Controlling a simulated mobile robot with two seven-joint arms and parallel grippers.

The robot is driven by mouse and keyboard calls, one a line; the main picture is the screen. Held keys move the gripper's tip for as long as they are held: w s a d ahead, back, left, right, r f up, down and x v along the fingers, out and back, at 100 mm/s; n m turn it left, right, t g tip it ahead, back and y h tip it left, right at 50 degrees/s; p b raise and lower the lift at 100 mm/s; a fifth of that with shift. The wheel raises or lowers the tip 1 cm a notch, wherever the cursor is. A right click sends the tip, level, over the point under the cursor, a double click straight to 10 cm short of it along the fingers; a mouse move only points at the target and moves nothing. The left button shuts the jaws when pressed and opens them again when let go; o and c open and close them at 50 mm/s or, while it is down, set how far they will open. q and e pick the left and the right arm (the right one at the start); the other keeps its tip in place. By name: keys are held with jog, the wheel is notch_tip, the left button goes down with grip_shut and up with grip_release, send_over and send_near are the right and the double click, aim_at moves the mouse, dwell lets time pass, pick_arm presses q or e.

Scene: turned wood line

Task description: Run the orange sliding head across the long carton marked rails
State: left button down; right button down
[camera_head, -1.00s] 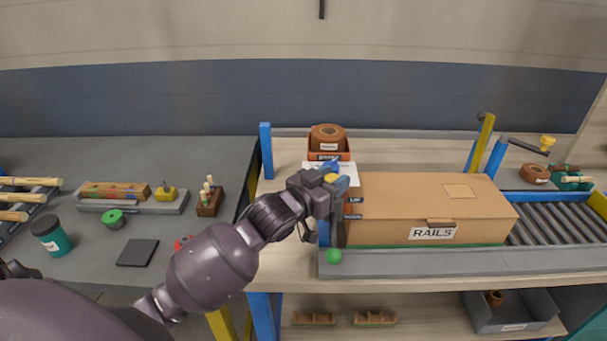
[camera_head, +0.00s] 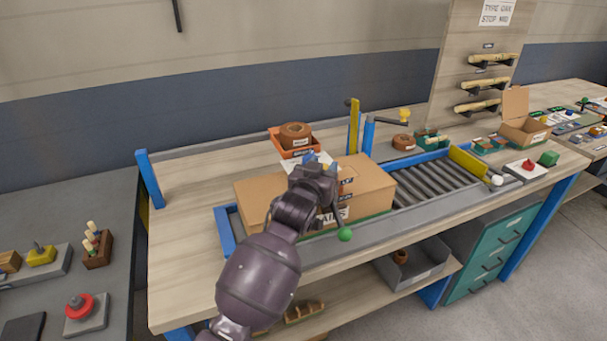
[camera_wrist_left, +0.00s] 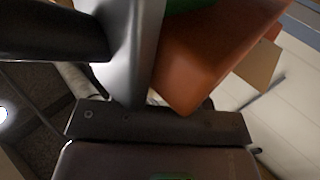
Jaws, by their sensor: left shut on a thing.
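The long carton marked RAILS (camera_head: 378,187) lies in the grey bed of the bench. Its white label is partly behind my left gripper. In the left wrist view a large orange surface (camera_wrist_left: 208,55) sits right against a grey finger. A green ball (camera_head: 344,234) on a dark stalk hangs in front of the carton. My right gripper is not in view.
An orange tray (camera_head: 280,146) with a brown tape roll (camera_head: 294,133) is behind the carton. Grey rollers (camera_head: 435,178) lie clear to the right, with a yellow plate (camera_head: 468,163) beyond. Blue posts stand at the bench back. The bench's left end is bare.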

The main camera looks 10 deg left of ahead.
pick_arm(q)
jog(key=shift+w+d, duration=0.3)
jog(key=shift+d, duration=0.25)
jog(key=c, duration=0.7)
grip_release()
jog(key=shift+o, duration=0.2)
jog(key=shift+s, duration=0.1)
jog(key=v, duration=1)
jog(key=shift+s, duration=0.35)
